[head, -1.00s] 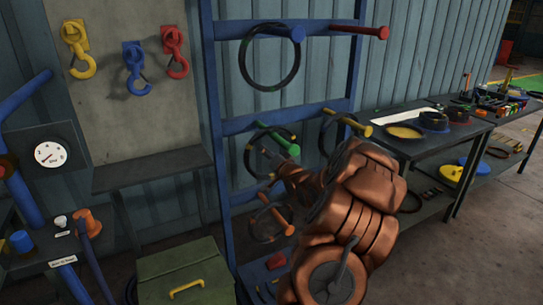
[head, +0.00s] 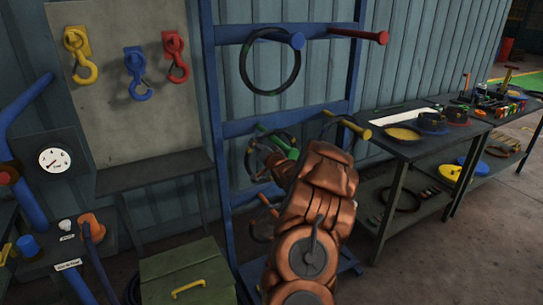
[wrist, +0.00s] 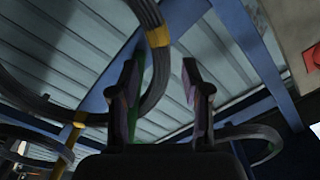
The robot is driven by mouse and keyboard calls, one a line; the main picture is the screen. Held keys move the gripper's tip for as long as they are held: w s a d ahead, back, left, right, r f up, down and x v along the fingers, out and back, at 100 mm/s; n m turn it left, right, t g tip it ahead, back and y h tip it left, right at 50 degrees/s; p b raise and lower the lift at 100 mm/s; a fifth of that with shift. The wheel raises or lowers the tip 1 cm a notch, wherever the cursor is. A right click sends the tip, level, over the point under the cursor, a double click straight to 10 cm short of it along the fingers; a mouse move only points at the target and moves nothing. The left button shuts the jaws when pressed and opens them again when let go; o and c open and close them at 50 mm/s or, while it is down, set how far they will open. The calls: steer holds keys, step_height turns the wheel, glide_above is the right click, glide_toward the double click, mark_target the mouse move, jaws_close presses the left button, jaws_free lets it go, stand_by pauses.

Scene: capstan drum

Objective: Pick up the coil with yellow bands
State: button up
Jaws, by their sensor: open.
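In the wrist view, a dark grey coil with a yellow band (wrist: 158,37) curves down from the top and passes in the gap between my fingers. My gripper (wrist: 160,72) is open, with one finger on each side of that coil; I cannot tell whether either touches it. A green peg shows behind the left finger. In the head view, a dark coil (head: 250,160) hangs on the green peg (head: 283,148) of the blue rack. My arm covers part of it, and its bands are too small to tell.
The blue rack (head: 213,120) also holds an upper coil (head: 244,62) on a blue peg (head: 297,41). A red peg (head: 360,35) and a yellow peg (head: 352,127) stick out nearby. A green chest (head: 180,265) stands at lower left, a workbench (head: 395,150) at right.

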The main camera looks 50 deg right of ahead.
steer(key=shift+p+x, duration=0.4)
steer(key=shift+x, duration=1.1)
steer(key=shift+c, duration=0.4)
steer(key=shift+r, duration=0.1)
jaws_close()
